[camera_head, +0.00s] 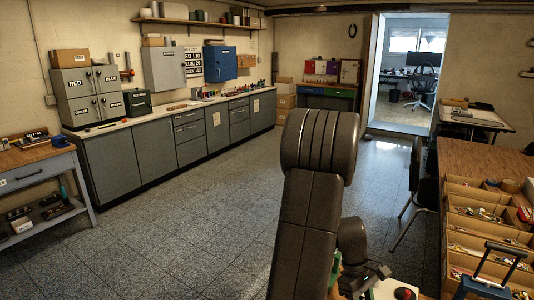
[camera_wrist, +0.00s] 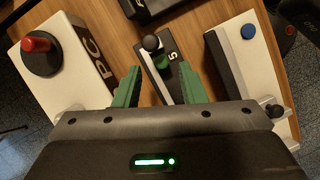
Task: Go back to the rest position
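My gripper (camera_wrist: 159,68) shows in the wrist view with its two green fingers spread apart. They stand over a wooden surface (camera_wrist: 112,42). Between and beyond the fingertips is a dark panel (camera_wrist: 177,84) marked "5", with a black ball knob (camera_wrist: 151,43) and a green part (camera_wrist: 162,63). Nothing is clearly held, and I cannot tell whether the fingers touch the panel. In the head view my arm reaches down to the bottom edge and mostly hides the gripper.
In the head view, a wooden table with cardboard bins (camera_head: 478,196) and a chair (camera_head: 413,190) stand right. The floor (camera_head: 215,205) is clear at left.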

